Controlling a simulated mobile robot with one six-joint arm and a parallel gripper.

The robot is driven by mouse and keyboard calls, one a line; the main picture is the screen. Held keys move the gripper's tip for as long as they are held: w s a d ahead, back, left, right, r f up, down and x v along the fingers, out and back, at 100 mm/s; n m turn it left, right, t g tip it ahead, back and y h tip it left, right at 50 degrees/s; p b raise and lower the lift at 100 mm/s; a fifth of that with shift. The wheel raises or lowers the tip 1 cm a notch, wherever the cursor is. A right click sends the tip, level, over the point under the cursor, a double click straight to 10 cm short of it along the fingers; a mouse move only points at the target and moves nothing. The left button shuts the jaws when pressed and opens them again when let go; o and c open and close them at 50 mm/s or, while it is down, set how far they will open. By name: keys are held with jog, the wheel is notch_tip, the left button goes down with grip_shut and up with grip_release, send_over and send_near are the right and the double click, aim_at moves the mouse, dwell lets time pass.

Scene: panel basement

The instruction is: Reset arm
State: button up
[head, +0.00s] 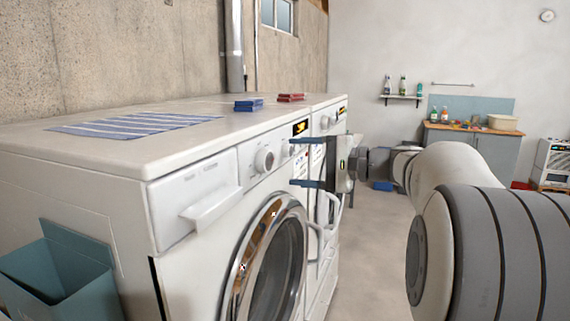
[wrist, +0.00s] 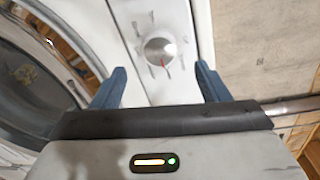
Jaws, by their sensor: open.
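My gripper (head: 308,162) is at the front of the white washing machines in the head view, its two blue fingers pointing left. In the wrist view my gripper (wrist: 160,88) is open, with nothing between its fingers. A round control knob (wrist: 160,48) on a white panel shows beyond the gap between the fingers. My arm reaches in from the right in the head view. The near washing machine (head: 215,180) has a knob, a display and a round glass door (head: 270,250). I cannot tell whether the fingers touch the machine.
A striped blue cloth (head: 135,125), a blue block (head: 248,105) and red blocks (head: 291,97) lie on the machine tops. A teal open box (head: 60,275) is at the lower left. A cabinet (head: 480,145) stands at the back. Grey floor (head: 385,240) is clear between.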

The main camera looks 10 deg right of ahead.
jog(key=shift+v, duration=0.9)
jog(key=s+a+f+n+g+h+p, duration=0.2)
jog(key=s+a+f+g+h, duration=0.25)
jog(key=s+a+f, duration=0.55)
jog(key=s+d+f+n+g+h+p, duration=0.2)
jog(key=s+f+n+h, duration=0.5)
jog(key=s+f, duration=0.6)
jog(key=shift+s+d+f+g+h, duration=0.45)
jog(key=shift+d+f+h, duration=0.3)
jog(key=shift+d+h, duration=0.35)
jog(key=shift+w, duration=0.1)
jog(key=shift+c, duration=0.4)
